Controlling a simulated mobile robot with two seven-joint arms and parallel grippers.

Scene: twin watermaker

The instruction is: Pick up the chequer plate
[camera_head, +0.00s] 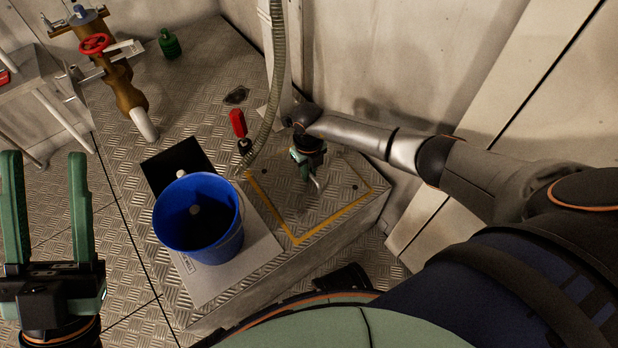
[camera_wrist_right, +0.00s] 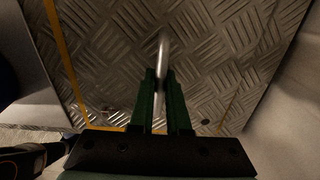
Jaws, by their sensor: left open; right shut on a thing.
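The chequer plate (camera_head: 335,198) is a grey metal panel with a raised tread pattern, on the raised platform with a yellow line along its edges. It appears to lie flat; I cannot tell if it is slightly lifted. A curved metal handle (camera_head: 316,183) stands on it, and the handle also shows in the right wrist view (camera_wrist_right: 163,48). My right gripper (camera_head: 305,170) is over the plate, with its green fingers (camera_wrist_right: 160,78) shut on the handle. My left gripper (camera_head: 44,160) is open and empty at the far left, away from the plate.
A red-handled tool (camera_head: 238,123) and a ribbed hose (camera_head: 277,90) are behind. A brown pipe with a red valve wheel (camera_head: 95,44) and a green bottle (camera_head: 169,43) stand further back. A wall is at right.

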